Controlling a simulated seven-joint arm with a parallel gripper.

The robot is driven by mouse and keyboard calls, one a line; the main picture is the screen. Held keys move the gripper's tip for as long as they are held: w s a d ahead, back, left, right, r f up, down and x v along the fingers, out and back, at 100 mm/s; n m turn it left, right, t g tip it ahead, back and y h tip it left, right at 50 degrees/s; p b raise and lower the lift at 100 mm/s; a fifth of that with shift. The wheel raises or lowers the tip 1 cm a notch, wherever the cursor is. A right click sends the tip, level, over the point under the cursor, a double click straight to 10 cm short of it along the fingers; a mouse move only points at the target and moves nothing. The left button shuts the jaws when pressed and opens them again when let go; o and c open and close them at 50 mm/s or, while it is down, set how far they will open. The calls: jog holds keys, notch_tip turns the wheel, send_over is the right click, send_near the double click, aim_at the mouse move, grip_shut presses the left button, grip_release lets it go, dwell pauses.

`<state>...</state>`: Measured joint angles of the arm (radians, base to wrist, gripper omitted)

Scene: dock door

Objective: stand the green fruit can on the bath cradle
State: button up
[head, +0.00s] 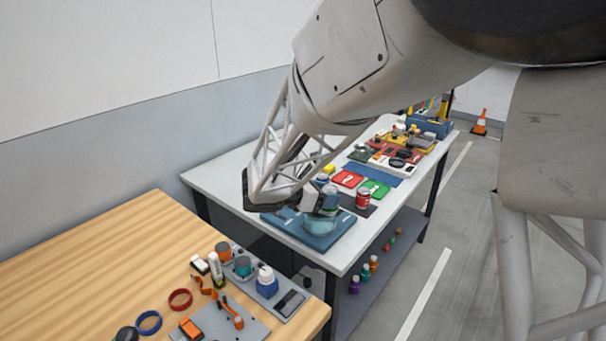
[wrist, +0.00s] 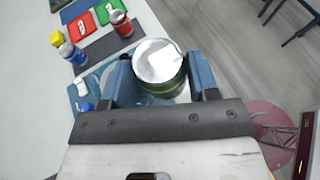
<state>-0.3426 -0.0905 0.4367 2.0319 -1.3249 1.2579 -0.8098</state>
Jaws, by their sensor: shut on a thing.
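The green fruit can (wrist: 163,72), with a silver lid and a green band, is between the blue fingers of my gripper (wrist: 160,82) in the wrist view. The fingers are shut on its sides, and it looks roughly upright. In the head view my gripper (head: 322,203) is over the near end of the white table, partly hiding the can. Directly below is a round teal, see-through vessel (head: 320,228) on a blue board (head: 290,234); it seems to be the bath with its cradle. The cradle itself is hidden, and I cannot tell whether the can touches it.
A red can (head: 363,199) stands on a dark mat beside the blue board. Red (head: 348,179) and green (head: 375,188) cards lie behind. A wooden table (head: 90,255) with several small items stands in front.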

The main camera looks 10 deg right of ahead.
jog(key=w, duration=0.6)
jog(key=w+f, duration=0.1)
jog(key=w, duration=0.3)
jog(key=shift+a, duration=0.4)
jog(key=shift+f, duration=1.7)
jog(key=shift+f, duration=0.1)
jog(key=o, duration=1)
jog(key=shift+s, duration=0.1)
jog(key=shift+v, duration=6.05)
